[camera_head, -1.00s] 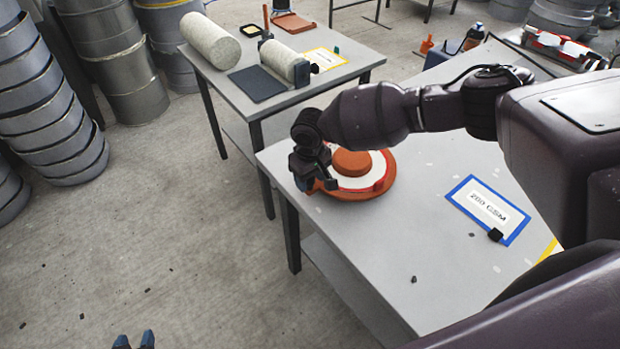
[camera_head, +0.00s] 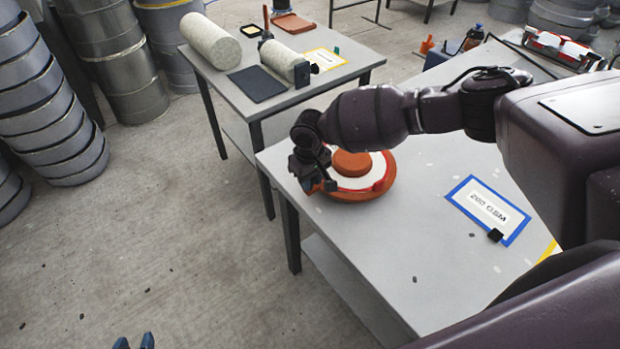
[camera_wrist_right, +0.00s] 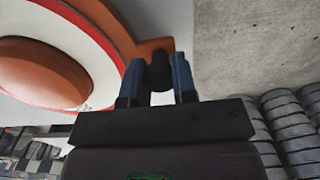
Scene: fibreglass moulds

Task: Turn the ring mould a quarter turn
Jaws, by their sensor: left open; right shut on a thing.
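The ring mould (camera_head: 352,195) is a round orange piece with a white ring band, a red edge line and a raised orange middle. It lies flat at the table's far left corner. My right gripper (camera_head: 318,186) is at its left edge. In the right wrist view the blue fingers of the gripper (camera_wrist_right: 159,78) are shut on a dark handle (camera_wrist_right: 160,72) at an orange tab of the mould (camera_wrist_right: 110,35). My arm hides part of the mould's back. My left gripper (camera_head: 134,341) shows only its blue fingertips, apart and empty, over the floor at the bottom left.
The mould's grey table (camera_head: 390,260) has free room in front. A blue-framed label card (camera_head: 488,209) with a small black block lies to the right. A second table (camera_head: 290,98) behind bears rolls and a dark pad. Stacked grey drums (camera_head: 45,110) stand at the left.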

